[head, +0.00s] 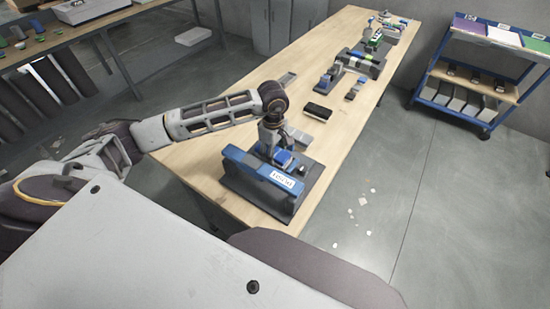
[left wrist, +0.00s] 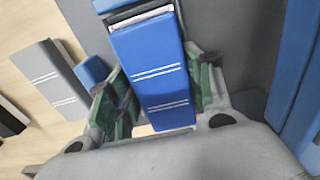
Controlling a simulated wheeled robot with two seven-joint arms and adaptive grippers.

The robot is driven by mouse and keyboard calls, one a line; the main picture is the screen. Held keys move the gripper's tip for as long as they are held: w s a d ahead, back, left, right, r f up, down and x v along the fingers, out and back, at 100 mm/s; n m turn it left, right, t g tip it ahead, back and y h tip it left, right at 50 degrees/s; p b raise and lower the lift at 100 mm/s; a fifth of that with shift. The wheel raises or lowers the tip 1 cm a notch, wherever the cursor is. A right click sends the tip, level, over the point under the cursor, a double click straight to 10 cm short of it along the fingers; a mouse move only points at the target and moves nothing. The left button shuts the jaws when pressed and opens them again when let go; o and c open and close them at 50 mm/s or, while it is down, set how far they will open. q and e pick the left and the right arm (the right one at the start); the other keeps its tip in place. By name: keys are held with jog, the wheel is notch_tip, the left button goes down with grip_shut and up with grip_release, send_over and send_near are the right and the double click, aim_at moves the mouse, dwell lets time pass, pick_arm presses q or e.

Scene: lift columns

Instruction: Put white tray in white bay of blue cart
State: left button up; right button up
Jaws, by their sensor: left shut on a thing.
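The blue cart (head: 471,100) stands at the upper right, apart from the table. Its top shelf has purple, white and green sections; the white bay (head: 503,35) is between the other two. I cannot identify the white tray for certain. My left gripper (head: 281,153) is over the near end of the table, at a dark fixture with a blue panel. In the left wrist view the gripper (left wrist: 160,95) is shut on a blue block (left wrist: 150,62) with white stripes, its green-padded fingers on both sides. My right gripper is not in view.
The wooden table (head: 225,102) carries the blue-panelled fixture (head: 268,182), a black block (head: 318,111) and several devices farther back. A pale flat slab (head: 193,36) lies on the floor behind. A workbench is at upper left. Floor between table and cart is open, with small pale scraps.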

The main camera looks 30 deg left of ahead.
pick_arm(q)
jog(key=shift+r, duration=0.15)
jog(key=shift+r, duration=0.3)
jog(key=shift+r+p, duration=0.4)
jog(key=shift+r, duration=0.05)
jog(key=shift+r+p, duration=0.4)
jog(key=shift+r, duration=0.95)
jog(key=shift+r+p, duration=0.4)
jog(key=shift+r, duration=0.35)
